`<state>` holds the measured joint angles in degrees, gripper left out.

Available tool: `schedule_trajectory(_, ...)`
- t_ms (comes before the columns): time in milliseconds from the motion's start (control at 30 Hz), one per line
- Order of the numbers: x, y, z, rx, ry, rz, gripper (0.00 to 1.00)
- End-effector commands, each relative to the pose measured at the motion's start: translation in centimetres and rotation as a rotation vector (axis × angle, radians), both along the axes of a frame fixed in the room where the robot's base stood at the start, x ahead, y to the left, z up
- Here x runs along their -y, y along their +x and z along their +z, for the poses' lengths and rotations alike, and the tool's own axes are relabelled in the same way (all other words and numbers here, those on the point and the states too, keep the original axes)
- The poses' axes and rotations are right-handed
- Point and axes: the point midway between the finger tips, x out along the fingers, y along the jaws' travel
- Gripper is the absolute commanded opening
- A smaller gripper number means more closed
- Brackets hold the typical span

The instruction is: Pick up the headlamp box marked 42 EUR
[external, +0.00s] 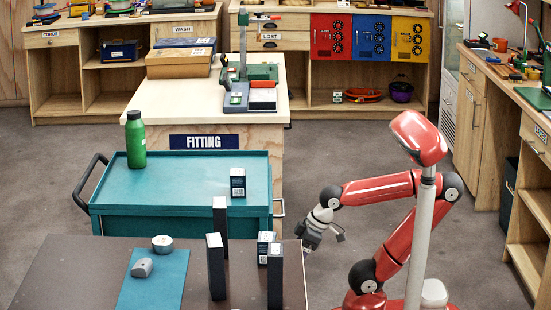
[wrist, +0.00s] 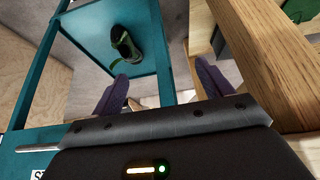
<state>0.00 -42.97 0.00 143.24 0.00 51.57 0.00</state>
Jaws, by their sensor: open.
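Two small dark boxes with white tops could be headlamp boxes. One box (external: 238,183) stands on the teal cart (external: 175,195), near its right end. Another box (external: 265,247) stands on the dark table at the front, between tall black blocks. Their price marks are too small to read, so I cannot tell which is 42 EUR. My gripper (external: 325,243) hangs right of the cart and table, apart from both boxes. In the wrist view my gripper (wrist: 160,72) has its fingers spread with nothing between them. No box shows in the wrist view.
Tall black blocks (external: 215,268) stand on the front table (external: 60,270) near its box. A green bottle (external: 135,140) stands on the cart. In the wrist view, a dark and green shoe-like thing (wrist: 125,45) lies on a teal shelf, and a wooden post (wrist: 265,75) is close at right.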

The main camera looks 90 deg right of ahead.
Motion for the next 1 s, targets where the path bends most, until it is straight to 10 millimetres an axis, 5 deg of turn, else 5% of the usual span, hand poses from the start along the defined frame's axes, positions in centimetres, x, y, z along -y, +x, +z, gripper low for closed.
schedule_trajectory(200,0.0,0.0,0.1,0.000,0.000,0.000,0.78)
schedule_trajectory(300,0.0,0.1,1.7,0.005,0.000,0.000,0.78)
schedule_trajectory(633,0.0,0.1,17.2,0.004,0.000,0.000,0.78)
schedule_trajectory(1000,0.0,0.1,27.2,0.003,0.000,0.000,0.78)
